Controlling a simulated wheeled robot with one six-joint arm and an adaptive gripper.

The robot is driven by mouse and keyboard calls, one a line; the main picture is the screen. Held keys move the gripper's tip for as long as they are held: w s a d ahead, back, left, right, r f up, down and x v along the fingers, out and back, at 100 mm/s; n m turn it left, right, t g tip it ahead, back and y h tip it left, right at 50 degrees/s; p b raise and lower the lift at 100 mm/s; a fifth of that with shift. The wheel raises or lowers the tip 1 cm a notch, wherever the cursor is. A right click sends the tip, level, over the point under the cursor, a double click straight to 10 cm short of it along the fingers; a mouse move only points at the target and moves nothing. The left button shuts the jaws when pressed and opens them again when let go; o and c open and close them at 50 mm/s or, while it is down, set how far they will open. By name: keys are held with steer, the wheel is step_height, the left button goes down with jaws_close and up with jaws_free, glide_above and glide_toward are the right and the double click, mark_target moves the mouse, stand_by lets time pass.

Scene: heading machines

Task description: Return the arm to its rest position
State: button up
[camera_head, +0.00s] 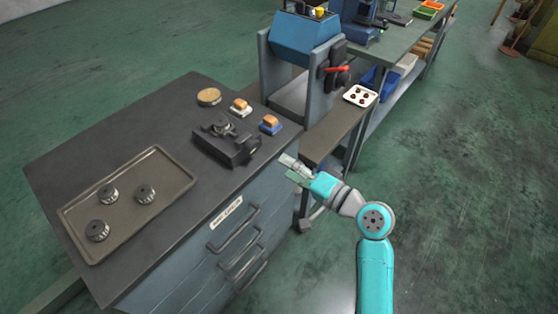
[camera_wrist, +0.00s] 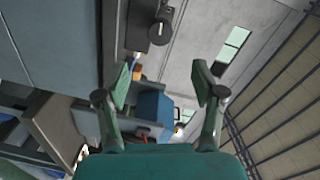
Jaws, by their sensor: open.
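My gripper (camera_head: 292,171) is at the end of my teal arm in the head view, near the right edge of the dark workbench, beside the narrow shelf of the machine. In the wrist view my gripper (camera_wrist: 162,84) shows two fingers spread apart with nothing held between them. The arm is bent, with its forearm reaching up and left from the elbow joint.
The workbench (camera_head: 150,115) bears a tray (camera_head: 125,220) with several dark gears, a black vise (camera_head: 226,142), a round brass part (camera_head: 209,97) and two small brushes. A blue machine (camera_head: 303,38) stands behind, with a white tray (camera_head: 360,96) on its shelf. Open floor lies right.

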steer(key=shift+s+d, duration=0.15)
steer(key=shift+s, duration=0.05)
stand_by(0.4)
steer(key=s+d+f+m+t+h, duration=0.1)
steer(key=s+d+f+t+h, duration=0.1)
steer(key=s+d+f+h, duration=0.55)
steer(key=s+d+f+m+t+h, duration=0.15)
steer(key=s+d+f, duration=0.25)
steer(key=s+f, duration=0.65)
steer(key=s+d+r+n+h, duration=0.2)
steer(key=s+r+n, duration=0.1)
steer(key=s, duration=0.9)
steer(key=s+d+r+n+h, duration=0.2)
steer(key=s+r, duration=0.4)
steer(key=s, duration=0.6)
steer(key=shift+d+r+n, duration=0.3)
steer(key=shift+d+n, duration=0.2)
steer(key=shift+n, duration=0.45)
